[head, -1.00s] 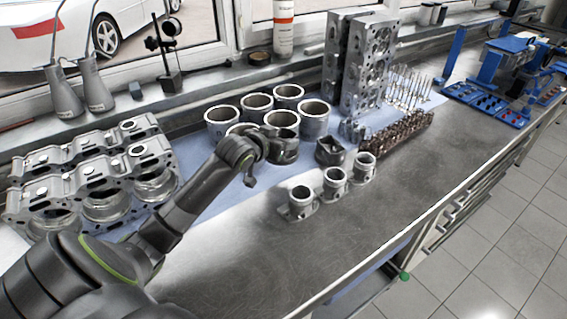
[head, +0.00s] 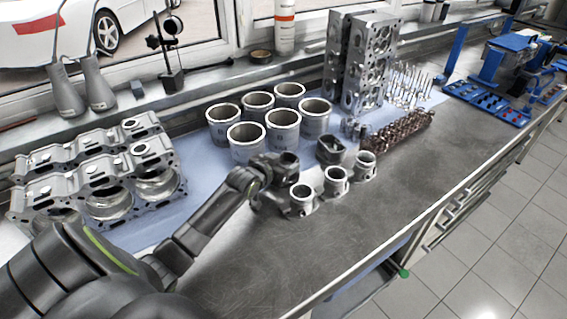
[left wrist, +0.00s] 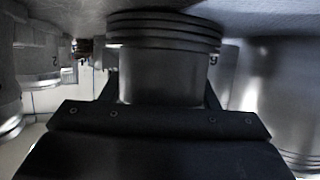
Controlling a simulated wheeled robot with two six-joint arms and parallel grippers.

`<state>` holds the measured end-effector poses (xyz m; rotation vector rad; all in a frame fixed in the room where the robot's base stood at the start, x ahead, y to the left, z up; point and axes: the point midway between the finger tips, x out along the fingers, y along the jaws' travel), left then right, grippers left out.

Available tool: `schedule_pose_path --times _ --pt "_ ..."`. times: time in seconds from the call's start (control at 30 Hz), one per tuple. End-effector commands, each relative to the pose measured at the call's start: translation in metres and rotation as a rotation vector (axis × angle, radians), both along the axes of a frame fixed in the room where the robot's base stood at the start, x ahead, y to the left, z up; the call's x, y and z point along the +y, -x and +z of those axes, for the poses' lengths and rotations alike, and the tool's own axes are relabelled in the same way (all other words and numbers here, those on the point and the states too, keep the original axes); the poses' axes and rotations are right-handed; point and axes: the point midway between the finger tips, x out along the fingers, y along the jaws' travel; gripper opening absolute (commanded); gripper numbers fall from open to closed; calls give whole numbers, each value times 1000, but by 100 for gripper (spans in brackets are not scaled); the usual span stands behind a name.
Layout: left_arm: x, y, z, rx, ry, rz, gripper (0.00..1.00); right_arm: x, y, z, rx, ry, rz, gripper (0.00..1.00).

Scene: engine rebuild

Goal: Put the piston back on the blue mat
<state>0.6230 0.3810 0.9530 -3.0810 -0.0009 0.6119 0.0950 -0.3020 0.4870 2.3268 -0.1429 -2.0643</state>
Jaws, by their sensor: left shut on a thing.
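My left gripper (head: 284,172) is shut on the piston (left wrist: 160,75). In the left wrist view the piston is a grey cylinder with ring grooves around its upper end in that picture, between the two dark fingers. In the head view the gripper and wrist mostly hide it. The gripper is in front of the metal cylinders and just left of the nearest silver flanged part. The blue mat (head: 205,200) lies under the cylinders and runs toward the engine blocks on the left. I cannot tell whether the piston touches the surface. My right gripper is not in view.
Several open cylinders (head: 246,147) stand behind the gripper. Engine block castings (head: 105,180) lie left. The bare metal bench (head: 400,195) is clear at the front right.

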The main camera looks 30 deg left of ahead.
Motion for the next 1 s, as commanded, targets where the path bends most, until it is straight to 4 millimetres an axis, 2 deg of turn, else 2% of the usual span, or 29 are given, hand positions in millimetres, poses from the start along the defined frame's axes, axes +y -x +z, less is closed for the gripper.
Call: schedule_pose_path --times 0.13,0.17,0.33,0.67,0.87,1.0 --pt "0 -1 1 -3 -1 -1 13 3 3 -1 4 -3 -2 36" --pt "0 0 -1 0 0 0 56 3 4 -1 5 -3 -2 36" --pt "0 0 0 0 0 0 76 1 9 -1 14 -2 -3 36" --pt "0 1 1 1 -1 0 76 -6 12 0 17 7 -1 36" --pt "1 19 7 0 -3 0 76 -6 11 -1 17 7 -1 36" --pt "1 40 16 0 -5 -1 76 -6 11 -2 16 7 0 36"
